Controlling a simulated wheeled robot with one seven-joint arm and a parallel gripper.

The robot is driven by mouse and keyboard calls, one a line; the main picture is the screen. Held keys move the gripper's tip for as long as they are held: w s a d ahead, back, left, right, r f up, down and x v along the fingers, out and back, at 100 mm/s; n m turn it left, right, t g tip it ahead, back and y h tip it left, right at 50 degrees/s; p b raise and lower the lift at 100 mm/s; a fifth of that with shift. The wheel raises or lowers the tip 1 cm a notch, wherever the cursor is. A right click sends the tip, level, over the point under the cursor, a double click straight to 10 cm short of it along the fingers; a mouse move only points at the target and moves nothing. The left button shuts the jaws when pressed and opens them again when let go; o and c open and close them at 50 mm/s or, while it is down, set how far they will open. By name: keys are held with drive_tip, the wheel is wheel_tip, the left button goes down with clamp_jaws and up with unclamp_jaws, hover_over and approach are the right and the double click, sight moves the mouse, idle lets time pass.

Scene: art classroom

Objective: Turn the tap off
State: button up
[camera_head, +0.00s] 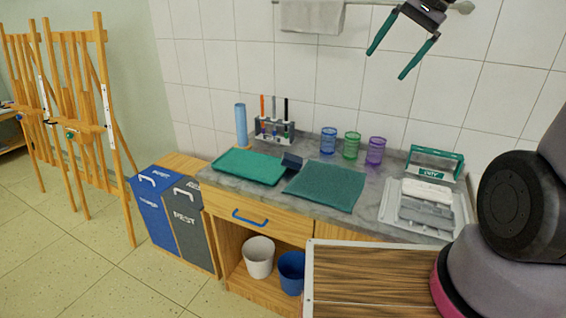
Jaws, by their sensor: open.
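No tap shows in this view. My gripper (388,64) hangs at the top, right of centre, in front of the white tiled wall. Its two green fingers are spread apart, with nothing between them. It is above the grey counter (225,157) and its cups, and it touches nothing that I can see. The upper part of its dark body is cut off by the picture's top edge.
A towel (312,16) hangs on a wall rail. The counter holds a teal tray (250,166), a teal mat (322,188), a brush rack (273,132), blue (328,141), green (351,146) and purple (375,151) cups, and a green-handled carrier (435,160). Bins (187,215) stand left.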

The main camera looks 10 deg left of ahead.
sight(295, 158)
drive_tip(key=w+a+f+m+g+y, duration=0.1)
drive_tip(key=w+a+f+m+y, duration=0.15)
drive_tip(key=w+a+f, duration=0.4)
drive_tip(key=w+a+f+m+g+y, duration=0.2)
drive_tip(key=w+a+f+y, duration=0.15)
drive_tip(key=w+f, duration=0.45)
drive_tip(key=w+a+f+m+g+y, duration=0.1)
drive_tip(key=w+a+f+m+y, duration=0.2)
drive_tip(key=w+f, duration=0.4)
drive_tip(key=w+f+m+y, duration=0.1)
drive_tip(key=f, duration=0.5)
drive_tip(key=a+f+m+t+y, duration=0.1)
drive_tip(key=f, duration=0.6)
drive_tip(key=w+a+f+m+t+y, duration=0.1)
drive_tip(key=f, duration=0.6)
drive_tip(key=shift+w+a+f+m+y, duration=0.1)
drive_tip(key=shift+w+a+m+y, duration=0.1)
drive_tip(key=shift+w+m+y, duration=0.15)
drive_tip(key=shift+a, duration=3.7)
